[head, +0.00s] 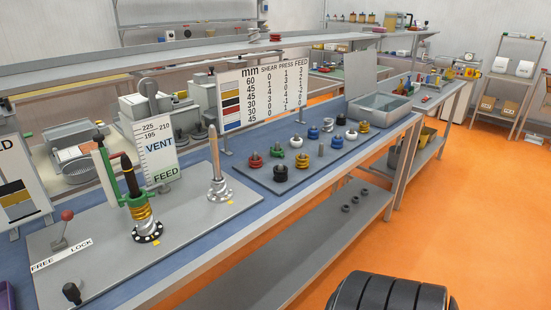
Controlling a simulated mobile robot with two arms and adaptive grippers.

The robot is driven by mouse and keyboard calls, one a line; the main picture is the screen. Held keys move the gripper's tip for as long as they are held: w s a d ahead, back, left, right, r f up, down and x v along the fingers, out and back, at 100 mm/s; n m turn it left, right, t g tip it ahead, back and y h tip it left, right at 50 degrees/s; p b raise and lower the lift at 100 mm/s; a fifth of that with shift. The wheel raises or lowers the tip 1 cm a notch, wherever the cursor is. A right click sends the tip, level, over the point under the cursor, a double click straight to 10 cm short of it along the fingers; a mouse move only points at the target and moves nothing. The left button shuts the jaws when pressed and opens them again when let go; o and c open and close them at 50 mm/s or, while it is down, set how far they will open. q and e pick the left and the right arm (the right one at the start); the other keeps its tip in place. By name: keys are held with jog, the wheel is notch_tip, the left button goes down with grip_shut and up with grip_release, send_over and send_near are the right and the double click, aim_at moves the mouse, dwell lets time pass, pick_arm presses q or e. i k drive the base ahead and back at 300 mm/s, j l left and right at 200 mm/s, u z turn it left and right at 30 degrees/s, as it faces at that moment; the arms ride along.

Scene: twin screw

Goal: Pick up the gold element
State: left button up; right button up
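A gold element (363,127) stands upright near the far right corner of the grey peg board, beside a white element (351,135). More gold-coloured coils (141,212) sit around the left screw shaft (130,178) on the grey plate, beside a green fixture (104,170). Neither of my grippers is in view, so I cannot see whether they are open or shut.
The peg board (262,185) holds several coloured elements. The right screw shaft (214,157) stands upright with silver elements at its base. A chart sign (262,95) stands behind. A metal bin (379,106) is at the bench's far end. Orange floor (480,220) is open at right.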

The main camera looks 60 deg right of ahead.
aim_at(301, 164)
jog(key=z, duration=1.45)
